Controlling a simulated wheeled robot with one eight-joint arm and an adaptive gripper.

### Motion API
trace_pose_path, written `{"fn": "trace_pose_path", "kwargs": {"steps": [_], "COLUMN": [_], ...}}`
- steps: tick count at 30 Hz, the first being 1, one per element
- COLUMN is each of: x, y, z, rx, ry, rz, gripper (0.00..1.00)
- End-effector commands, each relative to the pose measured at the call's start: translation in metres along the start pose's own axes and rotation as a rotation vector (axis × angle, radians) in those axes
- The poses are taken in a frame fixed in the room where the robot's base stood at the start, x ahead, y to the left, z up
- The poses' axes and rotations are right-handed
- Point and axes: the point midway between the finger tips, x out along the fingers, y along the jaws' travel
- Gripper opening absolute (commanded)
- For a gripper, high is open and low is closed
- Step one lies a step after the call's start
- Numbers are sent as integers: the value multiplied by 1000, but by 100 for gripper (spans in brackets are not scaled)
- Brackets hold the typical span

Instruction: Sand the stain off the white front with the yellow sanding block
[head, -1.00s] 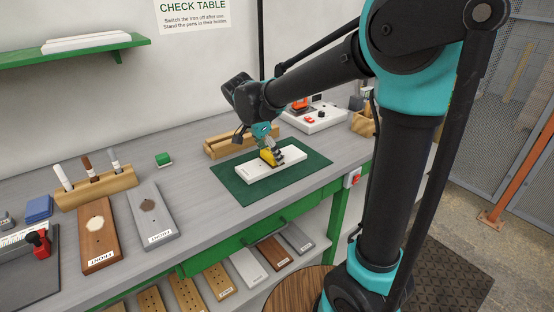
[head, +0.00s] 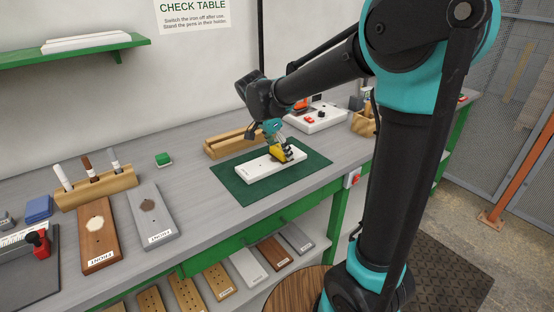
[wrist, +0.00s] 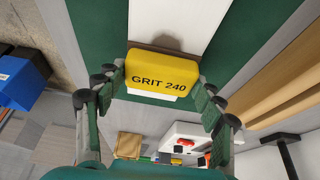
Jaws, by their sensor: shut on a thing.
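The white front (head: 256,174) lies flat on a green mat (head: 230,190) on the bench. It also shows in the wrist view (wrist: 165,18). A brown stain (wrist: 172,44) shows on the white front right beside the block, partly hidden by it; in the head view it is a dark patch at the block's near left side. My gripper (head: 284,152) is shut on the yellow sanding block (wrist: 157,67), marked GRIT 240, with a finger on each side. The block is over the right half of the white front; whether it touches the surface I cannot tell.
A wooden tray (head: 228,146) stands behind the mat. A white box with red switches (head: 318,118) is at the back right. Left are a brown front (head: 98,235), a grey front (head: 153,216) and a pen holder (head: 97,187). Bare bench lies left of the mat.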

Motion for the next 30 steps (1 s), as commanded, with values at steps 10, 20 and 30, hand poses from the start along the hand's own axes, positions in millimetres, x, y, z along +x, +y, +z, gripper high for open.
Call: {"fn": "trace_pose_path", "kwargs": {"steps": [10, 20, 30], "x": [1, -5, -9], "y": [0, 0, 0], "z": [0, 10, 25], "rx": [-1, 0, 0], "ry": [0, 0, -1], "rz": [0, 0, 0], "gripper": [41, 41, 41]}}
